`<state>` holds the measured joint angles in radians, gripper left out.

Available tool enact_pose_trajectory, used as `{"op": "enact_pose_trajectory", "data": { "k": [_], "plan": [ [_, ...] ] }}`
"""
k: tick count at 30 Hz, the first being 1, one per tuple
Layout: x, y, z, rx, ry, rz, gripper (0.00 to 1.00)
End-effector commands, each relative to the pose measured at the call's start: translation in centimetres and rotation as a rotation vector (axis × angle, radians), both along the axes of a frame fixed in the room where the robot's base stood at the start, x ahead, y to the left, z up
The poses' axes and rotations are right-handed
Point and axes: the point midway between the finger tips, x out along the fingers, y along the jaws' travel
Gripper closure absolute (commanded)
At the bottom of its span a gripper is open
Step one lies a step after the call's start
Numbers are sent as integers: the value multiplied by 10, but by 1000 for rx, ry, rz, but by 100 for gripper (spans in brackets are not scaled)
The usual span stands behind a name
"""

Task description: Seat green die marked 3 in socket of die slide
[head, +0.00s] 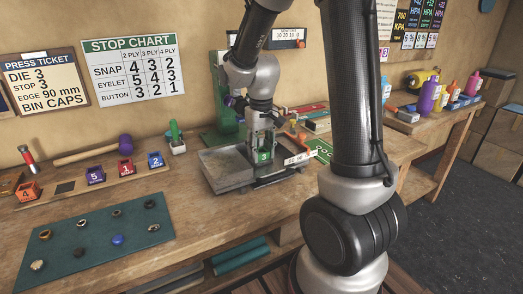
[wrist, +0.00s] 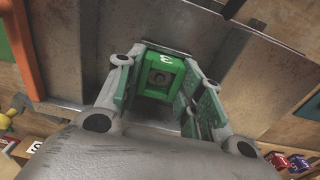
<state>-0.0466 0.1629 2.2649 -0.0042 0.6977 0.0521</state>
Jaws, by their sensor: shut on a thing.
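The green die marked 3 (head: 264,156) is held between the fingers of my gripper (head: 262,142), low over the grey metal die slide (head: 228,170) at the green press.
A wooden rack holds a purple 5 die (head: 96,175), a red 1 die (head: 127,168) and a blue 2 die (head: 156,160). An orange 4 die (head: 27,191) is farther left. The green press (head: 226,105) stands behind the slide. A teal mat (head: 95,250) carries several small caps.

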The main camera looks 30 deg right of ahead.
Motion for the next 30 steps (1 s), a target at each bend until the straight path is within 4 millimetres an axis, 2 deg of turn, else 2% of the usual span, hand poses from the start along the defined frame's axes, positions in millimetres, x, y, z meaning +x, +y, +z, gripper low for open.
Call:
{"op": "enact_pose_trajectory", "data": {
  "k": [1, 5, 6, 9, 24, 26, 30],
  "plan": [
    [-7, 0, -10, 2, 23, -1, 93],
    [-8, 1, -12, 3, 24, -1, 92],
    [-8, 1, -12, 3, 25, -2, 56],
    [-8, 1, -13, 3, 26, -2, 41],
    [-6, 1, -8, 2, 18, -1, 41],
    [-6, 1, -4, 2, 17, -1, 41],
    [-4, 1, 19, 2, 12, -1, 41]
  ]
}}
